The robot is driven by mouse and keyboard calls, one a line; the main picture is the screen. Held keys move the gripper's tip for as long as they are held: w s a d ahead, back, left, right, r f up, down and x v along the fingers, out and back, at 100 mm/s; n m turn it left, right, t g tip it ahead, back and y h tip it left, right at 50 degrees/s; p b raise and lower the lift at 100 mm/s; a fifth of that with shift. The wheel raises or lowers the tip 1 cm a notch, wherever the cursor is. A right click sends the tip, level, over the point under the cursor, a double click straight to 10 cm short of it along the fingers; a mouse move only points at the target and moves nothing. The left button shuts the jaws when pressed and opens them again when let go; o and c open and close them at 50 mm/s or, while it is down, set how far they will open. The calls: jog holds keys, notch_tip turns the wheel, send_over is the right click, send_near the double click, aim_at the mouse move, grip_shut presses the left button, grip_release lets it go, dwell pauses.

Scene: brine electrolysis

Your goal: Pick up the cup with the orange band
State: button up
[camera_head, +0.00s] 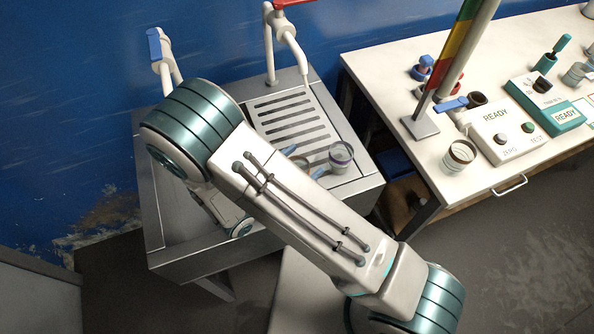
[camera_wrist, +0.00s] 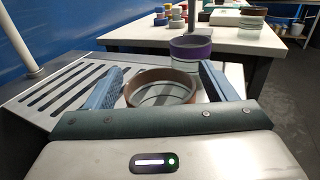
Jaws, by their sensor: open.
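A cup with a brownish-orange band (camera_wrist: 162,93) stands upright on the metal sink unit's top, between my gripper's two blue fingers in the wrist view. My gripper (camera_wrist: 160,72) is open, with one finger on each side of the cup. I see no clear contact between fingers and cup. In the head view my gripper (camera_head: 306,160) is partly covered by my arm, and this cup is mostly hidden there.
A cup with a purple band (camera_head: 340,157) stands close beyond the cup, also in the wrist view (camera_wrist: 190,50). The slotted drainer (camera_head: 290,115) and a tap (camera_head: 287,35) are behind. A white table (camera_head: 400,90) at right holds another cup (camera_head: 460,155) and READY devices (camera_head: 500,128).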

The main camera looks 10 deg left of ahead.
jog(key=shift+w+d, duration=0.25)
jog(key=shift+w, duration=0.1)
jog(key=shift+c, duration=0.3)
jog(key=c, duration=1.1)
jog(key=shift+r, duration=0.1)
